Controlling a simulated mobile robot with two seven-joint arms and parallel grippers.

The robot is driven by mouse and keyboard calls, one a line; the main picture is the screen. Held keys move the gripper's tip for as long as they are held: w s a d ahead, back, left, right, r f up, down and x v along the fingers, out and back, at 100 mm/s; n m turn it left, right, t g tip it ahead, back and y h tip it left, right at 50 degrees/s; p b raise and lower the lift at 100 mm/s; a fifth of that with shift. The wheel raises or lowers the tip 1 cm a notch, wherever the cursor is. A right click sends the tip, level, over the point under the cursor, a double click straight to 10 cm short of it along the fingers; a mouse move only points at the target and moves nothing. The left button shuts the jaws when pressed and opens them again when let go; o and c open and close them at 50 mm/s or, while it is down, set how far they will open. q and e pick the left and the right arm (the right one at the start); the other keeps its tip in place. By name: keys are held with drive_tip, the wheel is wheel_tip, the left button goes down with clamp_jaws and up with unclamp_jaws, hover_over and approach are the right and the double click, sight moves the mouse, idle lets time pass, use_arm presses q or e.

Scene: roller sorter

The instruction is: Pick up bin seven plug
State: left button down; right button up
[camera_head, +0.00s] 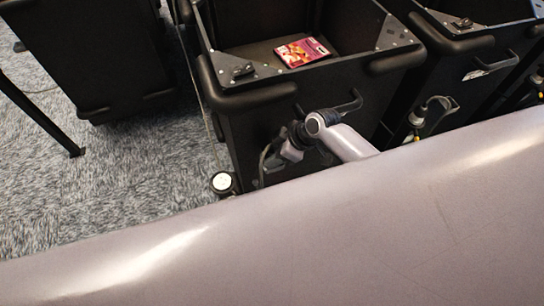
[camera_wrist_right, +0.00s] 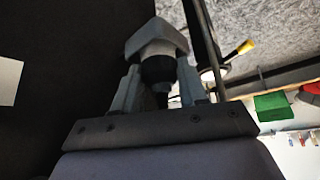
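My right gripper (camera_head: 280,158) is low against the front face of the middle black bin (camera_head: 330,105), just below its handle. In the right wrist view the two grey fingers of my right gripper (camera_wrist_right: 158,85) stand on either side of a plug (camera_wrist_right: 157,42) with a pale grey, blocky head and a black collar. The fingers appear to close on the black collar. The plug's lower end is partly hidden between the fingers. No number is readable on the bin. My left gripper is not in view.
A pink-red package (camera_head: 303,51) lies inside the middle bin. Another black bin (camera_head: 480,75) stands close on the right, with a plug and cable (camera_head: 416,118) on its front. A dark bin (camera_head: 95,50) stands at the left. Carpet (camera_head: 130,165) is open between them.

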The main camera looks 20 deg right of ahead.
sight(272, 152)
drive_tip(key=shift+r, duration=0.1)
drive_tip(key=shift+r, duration=0.45)
drive_tip(key=v, duration=0.2)
drive_tip(key=shift+d+r, duration=0.1)
drive_tip(key=shift+r, duration=0.2)
drive_tip(key=s+d+b, duration=0.1)
drive_tip(key=s+d, duration=0.8)
drive_tip(key=d, duration=0.5)
drive_tip(key=shift+b, duration=0.35)
drive_tip(key=shift+w+r, duration=0.15)
drive_tip(key=shift+w+a+r+p, duration=0.3)
drive_tip(key=shift+a+p, duration=0.1)
drive_tip(key=shift+a, duration=0.1)
drive_tip(key=shift+a, duration=0.1)
